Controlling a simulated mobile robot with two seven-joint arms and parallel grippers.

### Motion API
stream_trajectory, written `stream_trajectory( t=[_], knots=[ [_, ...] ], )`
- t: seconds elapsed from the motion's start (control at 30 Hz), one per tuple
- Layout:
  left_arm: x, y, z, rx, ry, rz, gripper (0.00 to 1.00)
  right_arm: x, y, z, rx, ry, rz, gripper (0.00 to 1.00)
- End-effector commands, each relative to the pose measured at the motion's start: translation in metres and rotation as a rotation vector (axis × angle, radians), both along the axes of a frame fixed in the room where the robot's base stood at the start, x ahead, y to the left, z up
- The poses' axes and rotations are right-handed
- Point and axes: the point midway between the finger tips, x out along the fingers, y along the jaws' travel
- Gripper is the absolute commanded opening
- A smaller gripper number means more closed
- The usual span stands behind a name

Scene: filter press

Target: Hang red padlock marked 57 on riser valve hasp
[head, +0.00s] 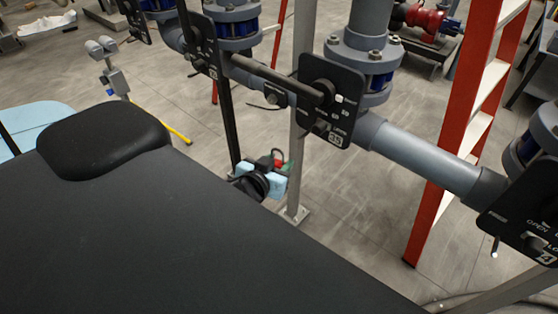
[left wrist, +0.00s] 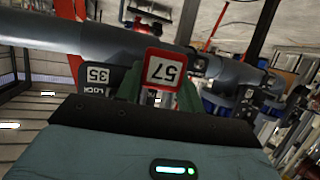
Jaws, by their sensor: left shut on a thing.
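The padlock's shackle is hard to make out. A black valve plate marked 35 (head: 347,85) with a lock tab is above and right of the gripper, apart from it. I cannot tell which plate is the riser valve's. My right gripper is not in view.
A grey horizontal pipe (head: 420,150) runs right to another black plate (head: 525,220). A thin metal post (head: 298,170) stands just right of my gripper. A red ladder (head: 455,140) stands at right. More valve plates (head: 200,45) are at upper left.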

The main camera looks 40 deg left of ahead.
Motion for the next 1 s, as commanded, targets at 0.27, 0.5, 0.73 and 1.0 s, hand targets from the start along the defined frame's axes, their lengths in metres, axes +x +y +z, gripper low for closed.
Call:
stream_trajectory(
  t=[0.27,0.5,0.73,1.0],
  knots=[
    [0.001,0.000,0.000,0.001,-0.001,0.001,0.14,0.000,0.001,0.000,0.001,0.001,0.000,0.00],
    [0.009,0.000,-0.001,0.001,-0.001,0.001,0.14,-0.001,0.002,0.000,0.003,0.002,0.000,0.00],
    [0.021,-0.001,-0.001,0.001,-0.001,0.001,0.14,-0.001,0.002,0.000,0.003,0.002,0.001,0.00],
    [0.034,-0.002,-0.003,0.001,-0.001,0.001,0.14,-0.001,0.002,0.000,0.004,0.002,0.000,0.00]
  ],
)
